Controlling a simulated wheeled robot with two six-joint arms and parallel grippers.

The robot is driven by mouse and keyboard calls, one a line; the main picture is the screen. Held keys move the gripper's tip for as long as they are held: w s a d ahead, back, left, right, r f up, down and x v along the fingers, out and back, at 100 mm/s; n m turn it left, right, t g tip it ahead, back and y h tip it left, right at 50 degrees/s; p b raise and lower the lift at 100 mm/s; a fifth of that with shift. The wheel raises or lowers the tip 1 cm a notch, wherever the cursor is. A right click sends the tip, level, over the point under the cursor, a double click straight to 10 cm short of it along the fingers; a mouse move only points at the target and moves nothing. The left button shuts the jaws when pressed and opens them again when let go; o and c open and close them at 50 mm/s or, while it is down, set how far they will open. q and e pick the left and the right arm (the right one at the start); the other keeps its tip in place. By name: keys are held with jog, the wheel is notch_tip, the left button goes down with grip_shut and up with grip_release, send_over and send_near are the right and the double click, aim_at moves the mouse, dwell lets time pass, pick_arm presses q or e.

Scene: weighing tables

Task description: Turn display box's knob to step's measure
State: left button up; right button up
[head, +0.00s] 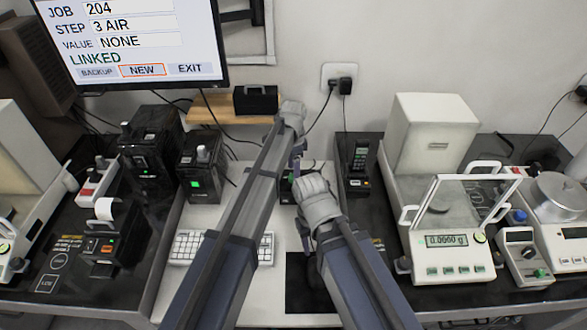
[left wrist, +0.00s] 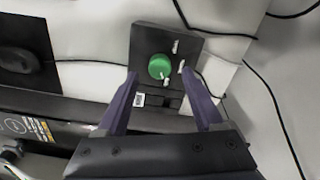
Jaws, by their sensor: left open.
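The display box (left wrist: 190,45) is a dark box with a round green knob (left wrist: 160,66) and small white labels around it, too small to read. My left gripper (left wrist: 160,73) is open, its two purple fingers on either side of the knob in the left wrist view; I see no contact. In the head view the box (head: 286,191) is mostly hidden by my arms, and my left gripper (head: 297,152) points down over it. My right wrist is just right of the box; its fingers cannot be made out. The monitor (head: 135,42) reads STEP 3 AIR, VALUE NONE, LINKED.
A keyboard (head: 195,247) lies on the white table in front. Black boxes (head: 200,168) stand to the left, with a small printer (head: 108,235) nearer. A handset (head: 360,165) and a balance (head: 450,240) reading 0.0660 g stand to the right. Cables hang along the wall.

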pick_arm(q)
notch_tip(320, 180, up, 6)
jog(key=p, duration=0.4)
jog(key=shift+f+p, duration=0.2)
jog(key=shift+p, duration=0.15)
jog(key=shift+f, duration=0.1)
jog(key=s+a+n, duration=0.7)
jog(key=s+a, duration=0.2)
jog(key=s, duration=0.3)
jog(key=s+a+n, duration=0.8)
jog(key=s, duration=0.3)
jog(key=s+d+m+y, duration=0.1)
jog(key=s+d+m, duration=0.3)
jog(key=d, duration=0.6)
jog(key=shift+s+d, duration=0.4)
jog(key=shift+s, duration=0.35)
